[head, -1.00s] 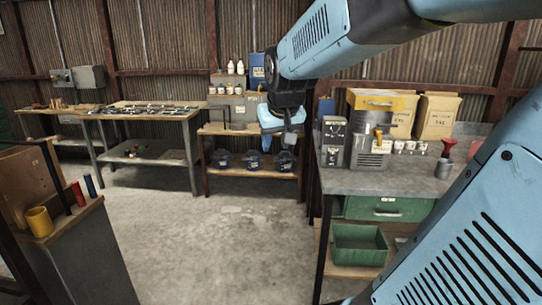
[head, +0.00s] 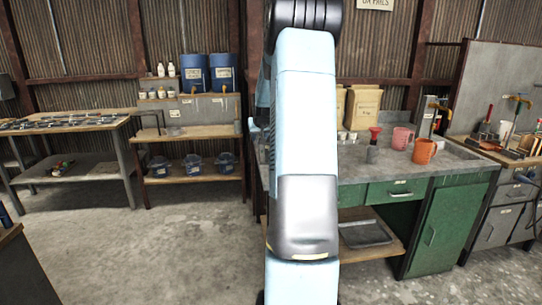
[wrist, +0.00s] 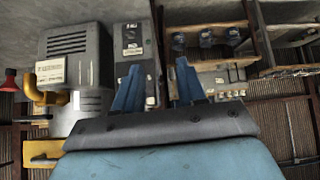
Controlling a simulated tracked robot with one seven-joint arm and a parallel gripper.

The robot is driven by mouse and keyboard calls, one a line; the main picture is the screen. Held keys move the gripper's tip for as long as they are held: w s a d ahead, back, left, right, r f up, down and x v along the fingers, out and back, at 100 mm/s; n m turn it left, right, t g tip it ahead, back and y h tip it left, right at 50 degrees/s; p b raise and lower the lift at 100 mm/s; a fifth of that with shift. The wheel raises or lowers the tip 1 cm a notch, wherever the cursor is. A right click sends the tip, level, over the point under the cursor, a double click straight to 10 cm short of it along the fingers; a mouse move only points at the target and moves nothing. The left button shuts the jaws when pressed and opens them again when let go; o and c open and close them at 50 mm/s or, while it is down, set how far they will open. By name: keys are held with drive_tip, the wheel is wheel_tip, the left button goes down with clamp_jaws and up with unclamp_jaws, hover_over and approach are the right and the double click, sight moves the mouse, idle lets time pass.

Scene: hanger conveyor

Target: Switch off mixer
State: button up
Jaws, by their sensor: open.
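The wrist view, which looks tilted over, shows a grey machine (wrist: 75,62) with a white label, vents and a yellow spout (wrist: 45,92); this may be the mixer. A dark grey box (wrist: 134,42) with small white labels is right beside it. My gripper (wrist: 156,68) shows two blue fingers apart with nothing between them. The left finger overlaps the dark box in the picture; I see no contact. In the head view my own arm hides the machine, the box and the gripper.
A shelf bench (head: 190,132) with blue drums (head: 194,73) stands left. The floor at left is free.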

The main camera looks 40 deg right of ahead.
drive_tip(key=w+d+f+m, duration=0.1)
drive_tip(key=d+f, duration=0.4)
drive_tip(key=d, duration=0.4)
drive_tip(key=shift+h, duration=0.3)
drive_tip(key=x, duration=1.4)
clamp_jaws()
